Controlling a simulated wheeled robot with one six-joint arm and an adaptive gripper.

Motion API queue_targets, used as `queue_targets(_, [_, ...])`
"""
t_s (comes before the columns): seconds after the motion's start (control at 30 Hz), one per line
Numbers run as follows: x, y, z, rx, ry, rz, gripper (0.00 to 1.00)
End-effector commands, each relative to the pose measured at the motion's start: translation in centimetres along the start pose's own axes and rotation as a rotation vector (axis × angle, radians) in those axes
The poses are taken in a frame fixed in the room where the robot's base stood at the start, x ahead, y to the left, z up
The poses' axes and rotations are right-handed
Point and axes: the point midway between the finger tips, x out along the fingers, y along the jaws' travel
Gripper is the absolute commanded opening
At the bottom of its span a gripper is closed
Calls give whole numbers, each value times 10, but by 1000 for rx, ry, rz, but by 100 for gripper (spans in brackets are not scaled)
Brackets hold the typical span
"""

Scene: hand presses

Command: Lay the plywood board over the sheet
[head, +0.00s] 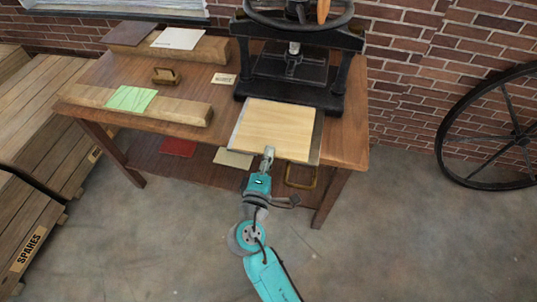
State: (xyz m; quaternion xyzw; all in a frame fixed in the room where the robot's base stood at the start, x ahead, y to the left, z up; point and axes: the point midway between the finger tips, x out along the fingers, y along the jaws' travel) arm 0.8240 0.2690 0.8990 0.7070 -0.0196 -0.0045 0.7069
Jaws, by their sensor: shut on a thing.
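The plywood board (275,128), pale and nearly square, is over a grey, dark-edged plate (317,138) in front of the black hand press. The plate shows along the board's left and right sides. I cannot tell whether the board rests on it or is slightly above. My gripper (267,157) is shut on the board's front edge. No sheet shows under the board; anything there is hidden. A green sheet (131,98) lies on the front wooden block at left, and a white sheet (178,38) lies on the back block.
The black press (292,75) with its handwheel stands behind the board. A brass handle (301,178) shows below the plate. A brass-coloured object (165,75) and a small card (223,79) lie on the table (205,140). Red and cream pieces lie on the lower shelf. Crates stand left.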

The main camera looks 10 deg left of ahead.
Motion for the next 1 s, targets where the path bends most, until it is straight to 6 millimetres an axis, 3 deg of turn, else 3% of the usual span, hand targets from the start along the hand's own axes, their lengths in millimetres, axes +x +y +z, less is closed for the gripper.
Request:
queue_targets(0.17, [0, 0, 0, 0, 0, -1, 0])
queue_targets(0.2, [0, 0, 0, 0, 0, -1, 20])
queue_targets(0.3, [0, 0, 0, 0, 0, -1, 39])
queue_targets(0.5, [0, 0, 0, -1, 0, -1, 39])
queue_targets(0.57, [0, -1, 0, -1, 0, -2, 50])
queue_targets(1.0, [0, 0, 0, -1, 0, -1, 50])
